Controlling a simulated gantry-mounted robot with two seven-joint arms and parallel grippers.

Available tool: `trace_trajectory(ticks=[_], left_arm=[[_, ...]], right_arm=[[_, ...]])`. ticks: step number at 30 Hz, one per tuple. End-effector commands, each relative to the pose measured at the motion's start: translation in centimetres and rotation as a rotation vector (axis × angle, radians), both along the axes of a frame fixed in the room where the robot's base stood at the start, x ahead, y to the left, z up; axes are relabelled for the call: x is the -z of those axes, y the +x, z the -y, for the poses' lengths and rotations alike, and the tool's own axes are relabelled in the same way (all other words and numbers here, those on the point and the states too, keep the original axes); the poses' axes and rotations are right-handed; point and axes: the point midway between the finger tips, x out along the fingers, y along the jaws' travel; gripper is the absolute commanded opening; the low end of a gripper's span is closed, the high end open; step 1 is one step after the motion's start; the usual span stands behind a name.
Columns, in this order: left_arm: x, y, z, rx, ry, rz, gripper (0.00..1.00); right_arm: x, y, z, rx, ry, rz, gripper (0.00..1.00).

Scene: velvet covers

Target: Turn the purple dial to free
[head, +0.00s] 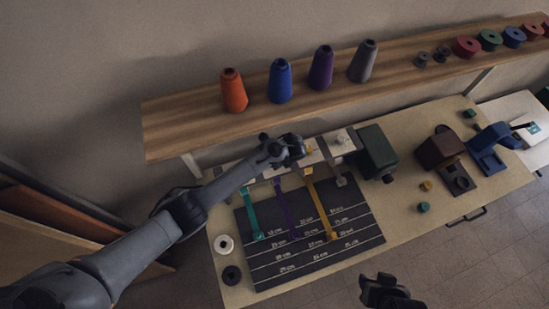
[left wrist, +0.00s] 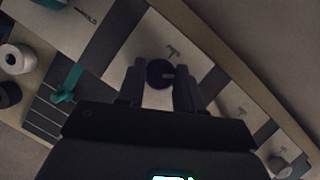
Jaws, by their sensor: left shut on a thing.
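The dark purple dial (left wrist: 160,73) sits on a pale panel in the left wrist view, between the two fingers of my left gripper (left wrist: 160,88). The fingers are shut on its sides. A short light mark on the dial points to the right of the picture. A small dark symbol (left wrist: 173,50) is on the panel just above it. In the head view my left gripper (head: 292,150) is over the panel and hides the dial. The purple ribbon (head: 286,210) runs down from there over the dark measuring board. My right gripper (head: 386,292) is low in the picture, away from the table.
The dark measuring board (head: 262,274) also carries a teal ribbon (head: 249,213) and a yellow ribbon (head: 320,207). A shelf (head: 190,125) with several thread cones overhangs the back. A green block (head: 376,152) and a maroon machine (head: 440,150) stand right of the panel.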

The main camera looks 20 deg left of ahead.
Motion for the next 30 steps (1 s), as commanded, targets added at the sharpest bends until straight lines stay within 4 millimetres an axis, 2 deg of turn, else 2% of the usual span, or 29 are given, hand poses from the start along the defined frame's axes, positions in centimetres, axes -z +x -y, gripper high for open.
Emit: trace_trajectory(ticks=[18,30], left_arm=[[0.1,0.5,0.2,-0.585,-0.002,0.001,0.05],[0.0,0.6,0.1,-0.864,-0.002,0.000,0.05]], right_arm=[[1.4,0.0,-0.2,0.004,0.007,0.000,0.43],[2.8,0.0,0.1,-0.002,-0.003,-0.001,0.43]])
